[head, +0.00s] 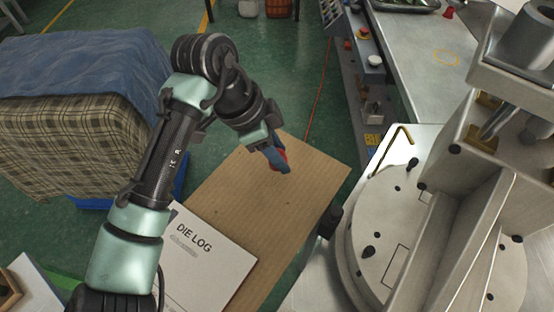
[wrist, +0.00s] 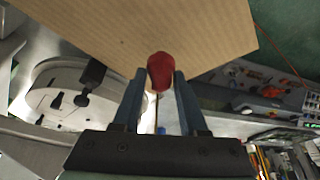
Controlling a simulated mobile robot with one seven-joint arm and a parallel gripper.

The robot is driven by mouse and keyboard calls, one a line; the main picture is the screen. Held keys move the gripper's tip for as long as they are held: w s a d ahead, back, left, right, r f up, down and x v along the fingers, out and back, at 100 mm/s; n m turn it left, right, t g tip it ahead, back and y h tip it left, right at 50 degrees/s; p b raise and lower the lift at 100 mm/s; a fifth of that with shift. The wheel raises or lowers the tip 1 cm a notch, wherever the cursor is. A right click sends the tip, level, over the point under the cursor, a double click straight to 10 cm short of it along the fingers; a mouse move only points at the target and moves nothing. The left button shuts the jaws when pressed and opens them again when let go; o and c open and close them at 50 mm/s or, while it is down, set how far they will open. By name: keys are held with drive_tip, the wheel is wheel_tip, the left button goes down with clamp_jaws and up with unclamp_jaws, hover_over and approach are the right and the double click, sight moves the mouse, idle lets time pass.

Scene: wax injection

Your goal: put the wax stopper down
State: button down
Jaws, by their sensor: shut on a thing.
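The wax stopper is a small red rounded piece (wrist: 160,68) between the fingertips of my gripper (wrist: 159,80) in the wrist view. My gripper is shut on it. In the head view my gripper (head: 276,157) is over the far part of a brown cardboard sheet (head: 262,205), and only a bit of the red stopper (head: 282,154) shows beside the fingers. The rest of it is hidden. I cannot tell whether the stopper touches the cardboard. The cardboard also fills the top of the wrist view (wrist: 120,22).
A white DIE LOG sheet (head: 205,262) lies at the cardboard's near left. A grey machine with a round plate (head: 385,225) stands to the right. A cloth-covered block (head: 75,125) is at left. A small red object (head: 448,12) sits on the far bench (head: 420,60).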

drive_tip(key=shift+f, duration=1.7)
drive_tip(key=shift+f, duration=0.15)
drive_tip(key=shift+c, duration=2.2)
unclamp_jaws()
drive_tip(key=v, duration=1.2)
drive_tip(key=shift+r+b, duration=0.25)
drive_tip(key=shift+b, duration=0.05)
drive_tip(key=shift+d, duration=0.1)
